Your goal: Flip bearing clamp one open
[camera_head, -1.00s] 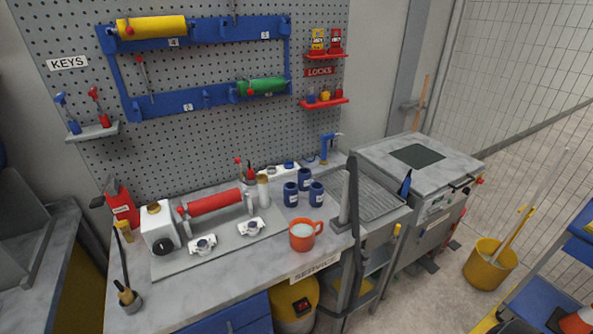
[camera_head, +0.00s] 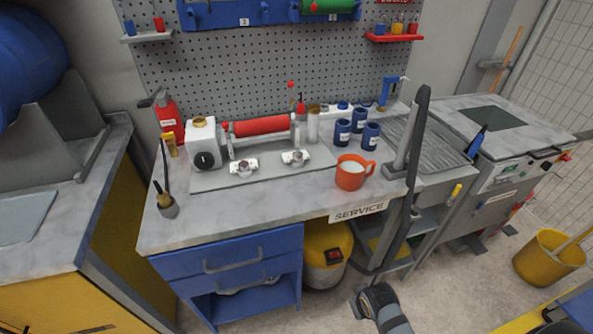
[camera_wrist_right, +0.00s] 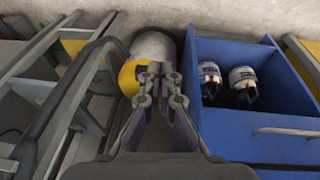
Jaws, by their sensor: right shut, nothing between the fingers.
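Two small white-and-grey clamp-like fittings, a left one (camera_head: 243,165) and a right one (camera_head: 295,157), sit on the grey plate (camera_head: 210,182) on the bench. Which is bearing clamp one, and whether either is open, I cannot tell. A red roller (camera_head: 261,126) lies behind them between upright supports, beside a white box with a dark knob (camera_head: 203,146). My right gripper (camera_wrist_right: 158,70) is shut and empty in the right wrist view, low in front of the bench and well away from the fittings. My left gripper is not in view.
An orange mug (camera_head: 351,174) and several blue jars (camera_head: 343,133) stand right of the plate. A dark upright bar (camera_head: 410,150) rises at the bench's right end. A blue drawer (camera_wrist_right: 220,125) with two jars and a yellow canister (camera_wrist_right: 129,77) lie below my right gripper.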

